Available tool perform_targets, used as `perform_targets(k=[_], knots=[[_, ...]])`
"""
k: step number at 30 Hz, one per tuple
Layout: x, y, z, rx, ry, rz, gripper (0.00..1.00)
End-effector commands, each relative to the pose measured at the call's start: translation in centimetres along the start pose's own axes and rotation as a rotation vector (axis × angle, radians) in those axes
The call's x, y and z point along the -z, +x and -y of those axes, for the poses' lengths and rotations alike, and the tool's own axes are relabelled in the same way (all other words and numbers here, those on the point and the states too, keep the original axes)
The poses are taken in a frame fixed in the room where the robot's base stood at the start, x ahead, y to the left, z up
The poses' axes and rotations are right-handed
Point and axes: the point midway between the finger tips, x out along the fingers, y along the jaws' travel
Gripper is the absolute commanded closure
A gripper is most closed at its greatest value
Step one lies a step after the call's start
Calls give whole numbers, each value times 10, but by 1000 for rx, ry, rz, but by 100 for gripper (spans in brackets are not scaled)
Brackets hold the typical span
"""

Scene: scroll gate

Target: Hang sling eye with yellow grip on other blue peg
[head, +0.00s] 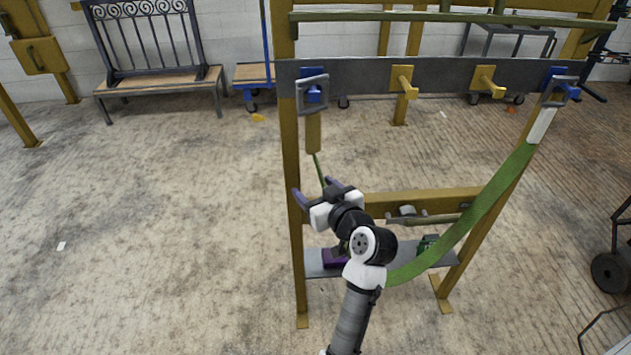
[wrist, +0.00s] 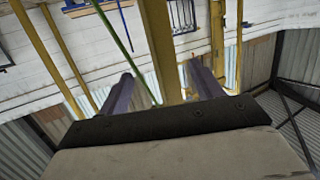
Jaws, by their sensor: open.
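A grey square sling eye (head: 299,97) is at the left blue peg (head: 314,95), which shows through its opening. Its yellow grip (head: 313,133) hangs straight down below it. The other eye (head: 549,92) is at the right blue peg (head: 571,91), with a white grip (head: 541,126) below. The green sling (head: 482,208) curves down from there and passes behind my arm; a thin green length (head: 319,170) rises to the yellow grip. My gripper (head: 315,188) is open and appears empty, below the yellow grip. Its two fingers (wrist: 160,88) show in the wrist view.
Two yellow pegs (head: 403,82) (head: 486,82) stand between the blue ones on the grey bar (head: 444,76). The yellow frame's left post (head: 291,160) is close to my gripper. A low shelf (head: 315,263) holds a purple item and a green item.

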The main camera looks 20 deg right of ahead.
Motion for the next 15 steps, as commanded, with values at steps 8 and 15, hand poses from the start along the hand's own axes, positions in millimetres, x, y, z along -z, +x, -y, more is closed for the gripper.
perform_targets(k=[8,15], knots=[[-6,-26,11,-1,1,1,35],[-11,-46,21,-1,1,1,35]])
